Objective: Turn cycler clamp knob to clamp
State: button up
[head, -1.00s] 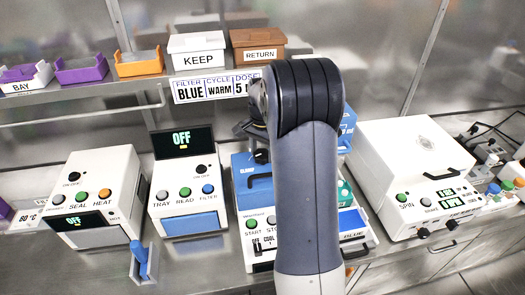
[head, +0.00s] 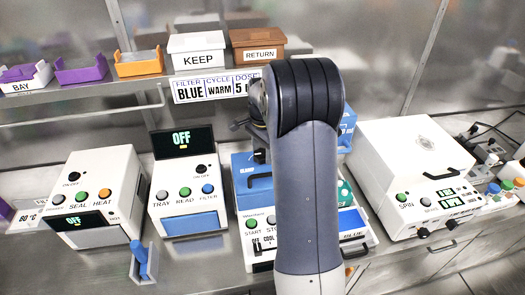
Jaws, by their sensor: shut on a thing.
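The cycler (head: 243,205) is the white machine with a blue lid, in the middle of the head view behind my arm. A word in white letters shows on its lid, and a dark handle (head: 260,181) is on the lid's front. My gripper (head: 260,156) shows only in part, as dark pieces at the left of my arm above the blue lid. It is shut at the top of the cycler, on what appears to be the clamp knob. The knob itself and the fingertips are mostly hidden, so its angle cannot be read.
A white machine with SPIN (head: 415,165) stands to the right. Machines with READ (head: 184,170) and SEAL (head: 100,180) buttons stand to the left. A shelf above holds KEEP (head: 197,50) and RETURN (head: 257,42) boxes and a label strip (head: 210,89). A blue-handled piece (head: 142,260) stands in front.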

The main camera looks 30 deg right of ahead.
aim_at(262, 153)
jog(key=o, duration=1)
jog(key=shift+c, duration=0.2)
notch_tip(262, 153, up, 11)
jog(key=b, duration=0.1)
jog(key=shift+f, duration=0.15)
notch_tip(262, 153, down, 11)
jog(key=shift+r+p, duration=0.1)
jog(key=shift+p, duration=0.5)
